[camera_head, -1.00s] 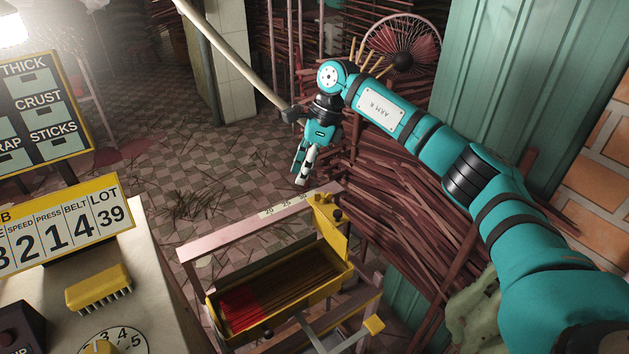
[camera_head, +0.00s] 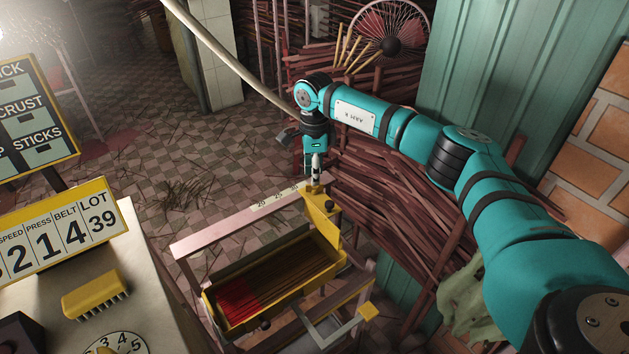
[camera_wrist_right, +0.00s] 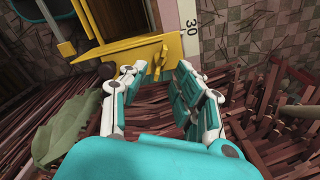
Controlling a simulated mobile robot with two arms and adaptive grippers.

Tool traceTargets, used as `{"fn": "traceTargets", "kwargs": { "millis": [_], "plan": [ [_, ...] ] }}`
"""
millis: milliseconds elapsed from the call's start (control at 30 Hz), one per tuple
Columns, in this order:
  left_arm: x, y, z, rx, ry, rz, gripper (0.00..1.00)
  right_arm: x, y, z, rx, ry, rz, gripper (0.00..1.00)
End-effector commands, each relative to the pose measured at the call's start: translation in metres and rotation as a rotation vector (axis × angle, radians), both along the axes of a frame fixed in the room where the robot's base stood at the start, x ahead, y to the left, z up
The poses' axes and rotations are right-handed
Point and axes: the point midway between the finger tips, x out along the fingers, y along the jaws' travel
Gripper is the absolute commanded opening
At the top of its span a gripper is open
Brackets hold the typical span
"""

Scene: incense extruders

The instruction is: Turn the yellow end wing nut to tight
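The yellow end piece (camera_head: 322,214) stands at the far right end of a yellow tray (camera_head: 335,268), by a pale rail with printed numbers. It has a small yellow top part and a dark round knob. Contact cannot be told. My left gripper is not in view.
The tray holds dark sticks (camera_head: 280,275) with red ends. The numbered rail (camera_head: 230,228) runs along its far side. Bundles of brown sticks (camera_head: 385,195) lie to the right. A machine with a number board (camera_head: 65,235) and a yellow brush (camera_head: 95,293) is at left.

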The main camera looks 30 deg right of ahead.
Motion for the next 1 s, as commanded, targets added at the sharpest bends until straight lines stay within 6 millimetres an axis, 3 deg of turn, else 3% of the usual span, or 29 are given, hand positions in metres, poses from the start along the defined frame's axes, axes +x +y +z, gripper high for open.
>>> {"fn": "traceTargets", "kwargs": {
  "millis": [233, 633, 867, 1000],
  "plan": [
    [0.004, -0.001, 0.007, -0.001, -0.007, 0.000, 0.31, 0.000, 0.000, -0.035, 0.001, 0.002, -0.001, 0.30],
    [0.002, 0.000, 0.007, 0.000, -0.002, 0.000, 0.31, 0.000, 0.000, -0.044, 0.001, -0.001, -0.001, 0.30],
    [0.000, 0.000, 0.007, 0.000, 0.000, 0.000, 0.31, 0.000, 0.000, -0.043, 0.001, 0.000, -0.001, 0.01],
    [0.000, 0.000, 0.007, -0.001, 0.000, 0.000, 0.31, 0.000, 0.000, -0.043, 0.001, -0.001, -0.001, 0.00]
  ]
}}
